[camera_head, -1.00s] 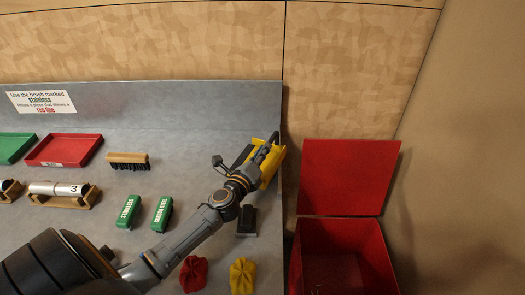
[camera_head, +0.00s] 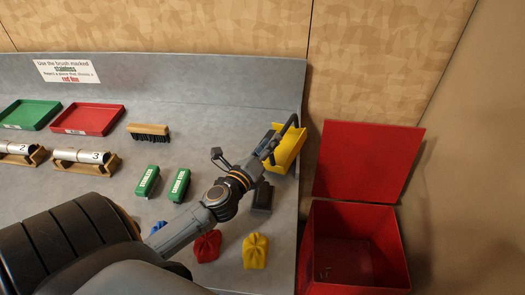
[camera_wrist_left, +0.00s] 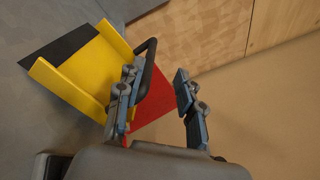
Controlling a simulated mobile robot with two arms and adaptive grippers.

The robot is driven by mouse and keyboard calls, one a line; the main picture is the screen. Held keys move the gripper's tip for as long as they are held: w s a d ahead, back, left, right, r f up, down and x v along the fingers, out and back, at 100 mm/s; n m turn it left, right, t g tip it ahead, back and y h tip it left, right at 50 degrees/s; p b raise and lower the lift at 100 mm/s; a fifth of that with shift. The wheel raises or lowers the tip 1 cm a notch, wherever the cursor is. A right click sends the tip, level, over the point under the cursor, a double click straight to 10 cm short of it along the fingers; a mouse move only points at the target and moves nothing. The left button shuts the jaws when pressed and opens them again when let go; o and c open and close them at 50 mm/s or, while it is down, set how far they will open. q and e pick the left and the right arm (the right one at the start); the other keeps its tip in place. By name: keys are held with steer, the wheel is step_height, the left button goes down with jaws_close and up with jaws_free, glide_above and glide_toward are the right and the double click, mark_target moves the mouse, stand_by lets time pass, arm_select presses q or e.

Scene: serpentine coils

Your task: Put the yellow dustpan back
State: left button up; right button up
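The yellow dustpan (camera_head: 288,152) is at the right edge of the grey bench in the head view. In the left wrist view the yellow dustpan (camera_wrist_left: 88,66) shows a dark front lip and a black loop handle (camera_wrist_left: 151,62). My left gripper (camera_head: 276,138) is at the dustpan in the head view. In the left wrist view my left gripper (camera_wrist_left: 155,88) has its fingers apart. One finger overlaps the handle loop and the other stands clear of it. Whether the dustpan rests fully on the bench is unclear. My right gripper is not in view.
A red bin (camera_head: 402,250) with a raised lid stands right of the bench. A dark block (camera_head: 262,197), red pouch (camera_head: 207,246), yellow pouch (camera_head: 255,250), green labelled blocks (camera_head: 180,186) and wooden brush (camera_head: 149,130) sit near my left arm. Trays (camera_head: 90,119) lie farther left.

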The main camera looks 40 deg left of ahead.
arm_select(q)
steer(key=s, duration=0.3)
steer(key=shift+s+d+b, duration=0.2)
steer(key=shift+d+b, duration=0.05)
steer(key=shift+b, duration=0.05)
stand_by(0.4)
